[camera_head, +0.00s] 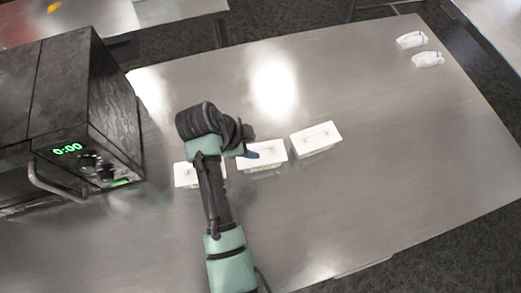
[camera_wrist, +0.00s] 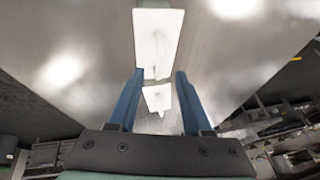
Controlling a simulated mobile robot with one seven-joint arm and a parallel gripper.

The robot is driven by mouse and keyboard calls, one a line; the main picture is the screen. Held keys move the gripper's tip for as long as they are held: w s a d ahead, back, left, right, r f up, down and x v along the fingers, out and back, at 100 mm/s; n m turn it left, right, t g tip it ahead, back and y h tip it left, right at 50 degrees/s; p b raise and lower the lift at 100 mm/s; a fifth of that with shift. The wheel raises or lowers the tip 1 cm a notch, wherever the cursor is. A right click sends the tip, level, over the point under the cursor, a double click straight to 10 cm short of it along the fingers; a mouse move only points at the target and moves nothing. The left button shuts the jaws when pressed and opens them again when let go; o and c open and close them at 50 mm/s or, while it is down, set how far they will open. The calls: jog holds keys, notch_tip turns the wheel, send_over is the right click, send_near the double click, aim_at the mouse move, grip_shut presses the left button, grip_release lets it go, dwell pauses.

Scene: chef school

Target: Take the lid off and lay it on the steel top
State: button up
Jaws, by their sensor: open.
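Three white boxes stand in a row on the steel top (camera_head: 380,150). The right box (camera_head: 316,138) shows a thin handle on its white lid. The middle box (camera_head: 268,158) is partly behind my gripper (camera_head: 251,154), whose blue fingertip shows over its lid. The left box (camera_head: 184,175) is partly hidden by my arm. In the wrist view my gripper (camera_wrist: 157,92) is open, with two blue fingers apart. A small white shape (camera_wrist: 158,96) shows between the fingers, and a larger white one (camera_wrist: 158,42) lies beyond. I cannot tell which boxes these are, or whether the fingers touch anything.
A dark microwave (camera_head: 75,110) with a green display and a bar handle stands at the left. Two small white items (camera_head: 428,60) lie at the far right corner. The steel top is clear to the right of the boxes and in front of them.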

aim_at(259, 148)
jog(key=shift+p+x, duration=0.6)
jog(key=shift+x, duration=1.6)
jog(key=shift+d, duration=0.15)
jog(key=shift+c, duration=0.2)
grip_shut()
